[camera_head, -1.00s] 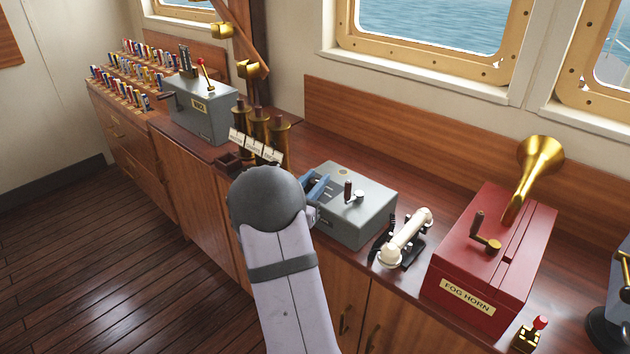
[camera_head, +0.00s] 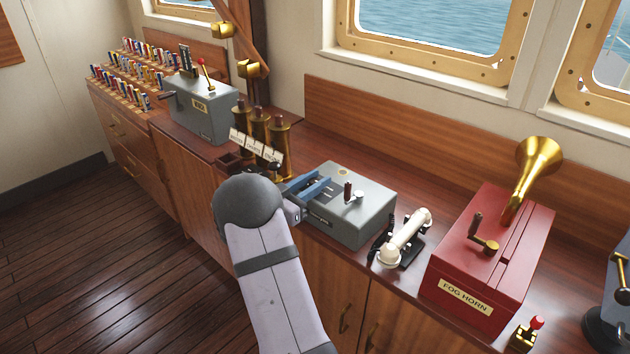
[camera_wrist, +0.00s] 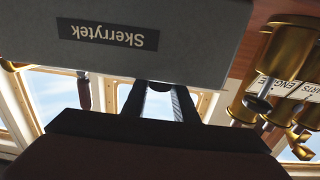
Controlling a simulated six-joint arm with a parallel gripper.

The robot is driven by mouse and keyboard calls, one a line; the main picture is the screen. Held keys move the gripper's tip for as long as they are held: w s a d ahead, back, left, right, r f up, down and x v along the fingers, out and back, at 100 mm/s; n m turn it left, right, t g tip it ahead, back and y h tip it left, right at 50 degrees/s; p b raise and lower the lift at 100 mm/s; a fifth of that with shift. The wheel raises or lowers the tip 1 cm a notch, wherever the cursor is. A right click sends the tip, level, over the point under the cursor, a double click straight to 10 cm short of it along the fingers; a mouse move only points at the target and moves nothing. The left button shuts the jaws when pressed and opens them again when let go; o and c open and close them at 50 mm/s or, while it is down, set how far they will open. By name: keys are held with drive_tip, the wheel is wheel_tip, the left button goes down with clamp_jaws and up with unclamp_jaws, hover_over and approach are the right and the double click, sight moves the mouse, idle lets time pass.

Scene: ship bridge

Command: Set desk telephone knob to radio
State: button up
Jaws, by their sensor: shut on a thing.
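A grey box (camera_head: 352,222) on the counter has a dark red crank handle (camera_head: 348,190) and a small silver piece (camera_head: 360,196) on top. In the wrist view the grey box (camera_wrist: 205,50) bears an upside-down "Skerrytek" label (camera_wrist: 107,35). A white handset (camera_head: 405,238) lies on a black cradle just right of the box. My gripper (camera_head: 325,181) reaches over the left part of the box, its blue fingers close to the top. In the wrist view a small dark knob (camera_wrist: 160,84) shows between the fingertips, and they are shut on it. Its pointing direction is hidden.
Brass cylinders (camera_head: 258,130) with labelled tags stand left of the box, near my gripper. A red fog horn box (camera_head: 490,255) with a brass horn is at the right. Another grey box (camera_head: 203,112) stands farther left. Bare counter (camera_head: 315,150) lies behind the box.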

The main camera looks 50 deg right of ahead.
sight(310, 184)
drive_tip(key=o, duration=1.1)
drive_tip(key=shift+c, duration=0.2)
drive_tip(key=shift+a+b, duration=0.45)
drive_tip(key=shift+a, duration=3.2)
